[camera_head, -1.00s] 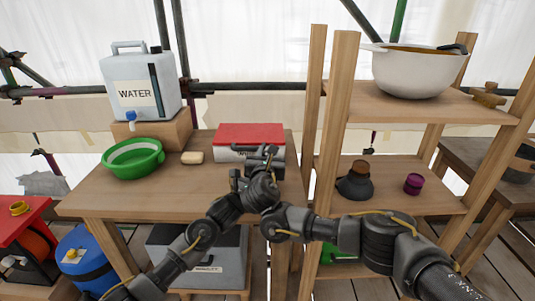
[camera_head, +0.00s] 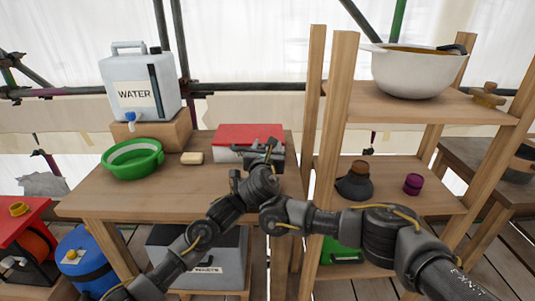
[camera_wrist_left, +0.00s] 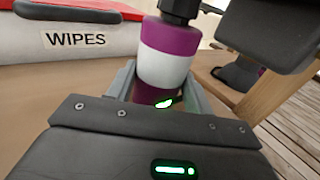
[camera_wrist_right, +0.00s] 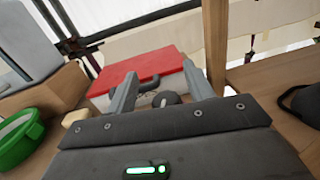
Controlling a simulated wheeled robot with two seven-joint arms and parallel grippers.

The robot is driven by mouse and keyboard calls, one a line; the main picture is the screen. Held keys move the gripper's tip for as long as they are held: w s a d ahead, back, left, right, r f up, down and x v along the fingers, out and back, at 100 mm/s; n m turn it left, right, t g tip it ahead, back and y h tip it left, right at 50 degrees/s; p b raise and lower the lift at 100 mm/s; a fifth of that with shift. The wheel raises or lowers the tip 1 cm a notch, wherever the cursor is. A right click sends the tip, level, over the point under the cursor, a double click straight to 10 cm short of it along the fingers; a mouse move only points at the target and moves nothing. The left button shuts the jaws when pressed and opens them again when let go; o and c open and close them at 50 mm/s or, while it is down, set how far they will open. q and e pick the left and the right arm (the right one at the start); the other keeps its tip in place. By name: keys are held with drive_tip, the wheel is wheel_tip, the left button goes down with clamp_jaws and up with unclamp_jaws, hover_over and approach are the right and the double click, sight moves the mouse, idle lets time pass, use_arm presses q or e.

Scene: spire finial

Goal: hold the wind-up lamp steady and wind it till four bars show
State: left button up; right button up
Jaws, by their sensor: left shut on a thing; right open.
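The wind-up lamp (camera_wrist_left: 168,50), purple with a white band and a dark top, stands between the jaws of my left gripper (camera_wrist_left: 162,88), which is shut on it. A small green glow shows low on the lamp; I cannot count bars. My right gripper (camera_wrist_right: 162,88) is open. A dark round part with a bent handle (camera_wrist_right: 163,98), apparently the lamp's top and crank, shows between its fingers; I cannot tell whether they touch it. In the head view my grippers and wrists hide the lamp.
A red-lidded wipes box (camera_head: 248,136) stands close behind the grippers. A soap bar (camera_head: 192,158), green bowl (camera_head: 132,160) and water container (camera_head: 141,85) are to the left. The wooden shelf (camera_head: 338,120) rises just right of the table (camera_head: 130,190). The table's front left is clear.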

wheel_tip(320, 180, up, 8)
drive_tip(key=shift+f, duration=0.15)
idle(0.3)
drive_tip(key=s+a+f+n, duration=0.1)
drive_tip(key=s+f, duration=0.9)
drive_tip(key=w, duration=0.8)
drive_tip(key=w+d, duration=0.1)
drive_tip(key=w, duration=0.2)
drive_tip(key=shift+w+f, duration=0.25)
drive_tip(key=shift+w, duration=0.15)
drive_tip(key=c, duration=1)
drive_tip(key=shift+o, duration=0.2)
drive_tip(key=shift+d+m+h, duration=0.1)
drive_tip(key=shift+m+h, duration=0.4)
drive_tip(key=shift+h, duration=0.5)
drive_tip(key=shift+g+h, duration=0.3)
